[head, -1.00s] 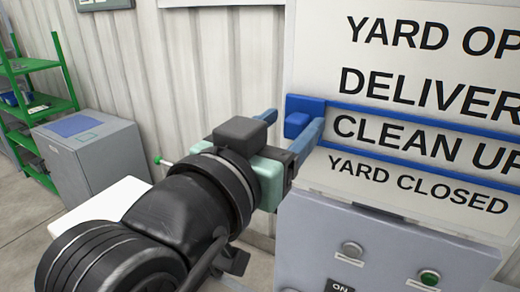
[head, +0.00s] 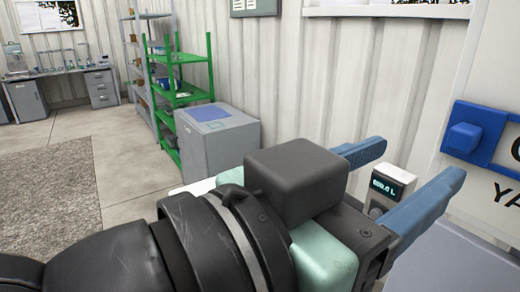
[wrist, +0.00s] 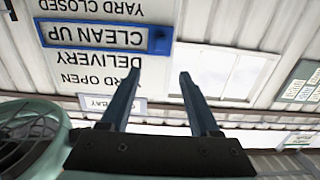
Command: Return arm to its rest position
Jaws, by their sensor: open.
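My gripper (head: 418,165) is at the lower right of the head view. Its two blue fingers are spread apart with nothing between them. They point toward the right, below and left of the blue knob (head: 465,137) on the sign's slider frame. In the wrist view my gripper (wrist: 159,78) is also open and empty. There the sign appears upside down, and the blue slider frame (wrist: 95,48) surrounds the words CLEAN UP. The fingers look apart from the frame and knob.
A grey cabinet (head: 218,145) stands left of my gripper, beside green shelving (head: 180,97). A small device with a lit display (head: 386,186) shows between the fingers. A workbench (head: 62,75) stands at the back left. The floor (head: 60,180) at left is open.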

